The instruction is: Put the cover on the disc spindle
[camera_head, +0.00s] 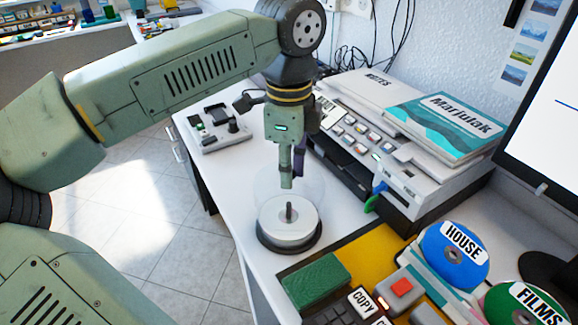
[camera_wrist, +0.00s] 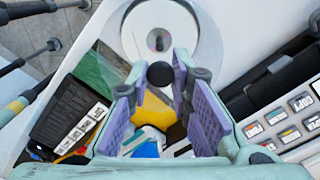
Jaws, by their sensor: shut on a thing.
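The disc spindle (camera_head: 270,238) stands on the white desk, with pale discs around its upright dark rod (camera_head: 289,211). It also shows at the top of the wrist view, with its pale disc (camera_wrist: 205,42). My gripper (camera_head: 289,183) points down above the spindle. The cover (camera_head: 312,185) is clear and shows only as a faint round outline below my gripper, just above and behind the rod. In the wrist view my gripper (camera_wrist: 160,78) is shut on the cover's dark knob (camera_wrist: 160,75). The cover's lower edge is too faint to place exactly.
A printer-like machine (camera_head: 400,170) with a Marjulak book (camera_head: 445,125) stands behind to the right. A green sponge-like block (camera_head: 315,281), a keypad (camera_head: 350,308) and blue (camera_head: 455,272) and green disc stacks are in front right. The desk edge is left of the spindle.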

